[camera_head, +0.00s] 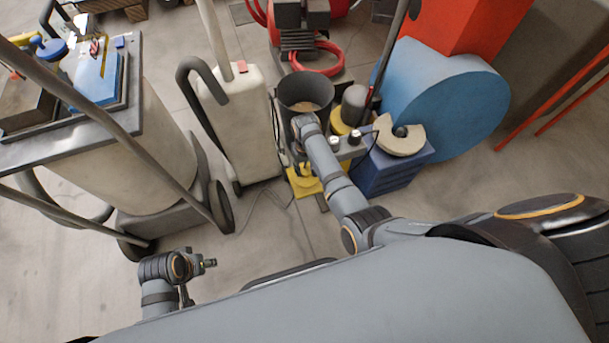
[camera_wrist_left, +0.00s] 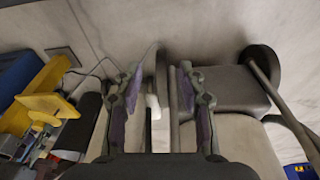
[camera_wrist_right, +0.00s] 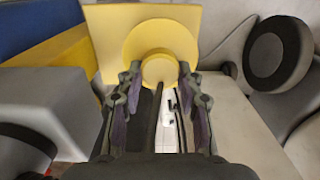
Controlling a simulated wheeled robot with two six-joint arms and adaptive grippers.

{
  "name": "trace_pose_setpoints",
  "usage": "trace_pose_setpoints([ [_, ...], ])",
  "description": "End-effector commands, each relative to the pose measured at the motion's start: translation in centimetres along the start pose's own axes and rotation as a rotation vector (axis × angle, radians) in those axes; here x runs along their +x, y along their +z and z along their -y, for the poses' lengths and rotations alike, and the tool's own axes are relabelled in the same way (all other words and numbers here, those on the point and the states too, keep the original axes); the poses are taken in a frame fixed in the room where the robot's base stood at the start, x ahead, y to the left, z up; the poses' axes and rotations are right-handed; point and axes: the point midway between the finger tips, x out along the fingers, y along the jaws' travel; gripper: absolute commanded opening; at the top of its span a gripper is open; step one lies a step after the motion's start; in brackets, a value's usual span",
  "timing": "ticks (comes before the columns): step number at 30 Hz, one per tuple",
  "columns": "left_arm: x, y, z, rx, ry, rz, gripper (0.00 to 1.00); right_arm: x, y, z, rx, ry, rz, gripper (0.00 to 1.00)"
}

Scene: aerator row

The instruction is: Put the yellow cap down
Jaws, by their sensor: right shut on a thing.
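The yellow cap (camera_wrist_right: 158,69) shows in the right wrist view as a small round knob in front of a wider yellow disc. My right gripper (camera_wrist_right: 158,78) is shut on its knob, one finger on each side. Behind it is a flat yellow plate (camera_wrist_right: 105,30); I cannot tell whether cap and plate touch. In the head view the cap (camera_head: 304,171) shows low over the plate (camera_head: 302,188), and my wrist hides most of the right fingers. My left gripper (camera_wrist_left: 160,75) is open and empty, apart at the lower left in the head view (camera_head: 186,293).
A dark open bucket (camera_head: 305,92) and a blue box (camera_head: 395,172) with a pale part-disc (camera_head: 399,136) stand close around my right arm. A pale wheeled machine (camera_head: 240,125) is just left. Clear floor (camera_head: 262,225) lies between my arms.

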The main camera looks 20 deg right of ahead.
Motion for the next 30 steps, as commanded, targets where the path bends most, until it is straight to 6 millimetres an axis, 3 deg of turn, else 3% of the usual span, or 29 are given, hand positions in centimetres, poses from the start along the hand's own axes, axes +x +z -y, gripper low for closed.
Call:
trace_pose_setpoints([
  [5,-0.1,-0.1,-0.3,0.001,0.009,-0.022,0.4,0.2,-0.3,0.0,0.0,0.0,-0.001,0.0],
  [9,0.4,0.0,-1.1,0.004,0.036,-0.075,0.4,1.9,-0.9,0.1,0.0,0.0,-0.002,0.0],
  [12,2.6,-0.1,-1.6,-0.005,0.06,-0.161,0.4,3.4,-0.7,0.1,0.0,0.0,0.0,0.0],
  [15,3.4,-0.3,-2.0,-0.013,0.075,-0.227,0.4,4.0,-0.8,0.1,0.0,-0.001,-0.002,0.0],
  [28,3.2,-0.6,-2.1,-0.017,0.081,-0.257,0.4,4.1,-0.7,0.1,0.0,0.0,0.0,0.0],
  [29,3.2,-0.6,-2.1,-0.017,0.081,-0.257,0.4,4.1,-0.7,0.1,0.0,-0.001,0.0,0.39],
  [30,3.2,-0.6,-2.1,-0.017,0.081,-0.257,0.4,4.1,-0.7,0.1,0.0,-0.001,0.0,0.45],
])
